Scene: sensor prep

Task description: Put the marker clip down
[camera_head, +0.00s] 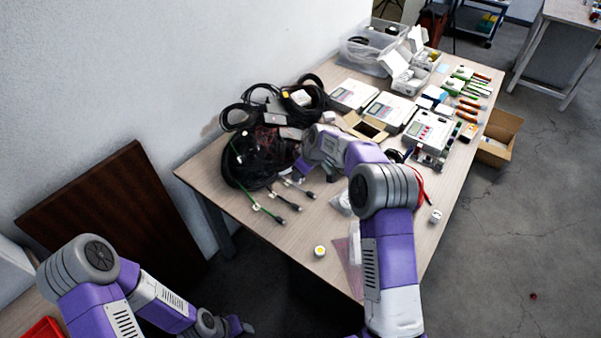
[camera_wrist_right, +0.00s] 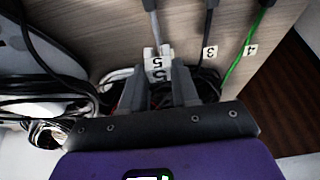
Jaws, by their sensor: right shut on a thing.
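My right gripper (camera_wrist_right: 158,90) is shut on a white marker clip (camera_wrist_right: 157,64) marked 5, at the end of a grey cable (camera_wrist_right: 155,28). The clip shows a 5 twice, and its lower part is hidden between the fingers. I cannot tell whether it is around the cable or beside it. In the head view my right gripper (camera_head: 300,171) is low at the cable pile, and the held clip is not clear there. My left gripper (camera_head: 241,326) hangs at the bottom left, away from the table; its jaws are too small to read.
A clip marked 3 (camera_wrist_right: 209,52) is on a dark cable, and one marked 4 (camera_wrist_right: 250,49) on a green cable. A black cable pile (camera_head: 250,160) lies close to the gripper. White boxes (camera_head: 389,110) stand behind.

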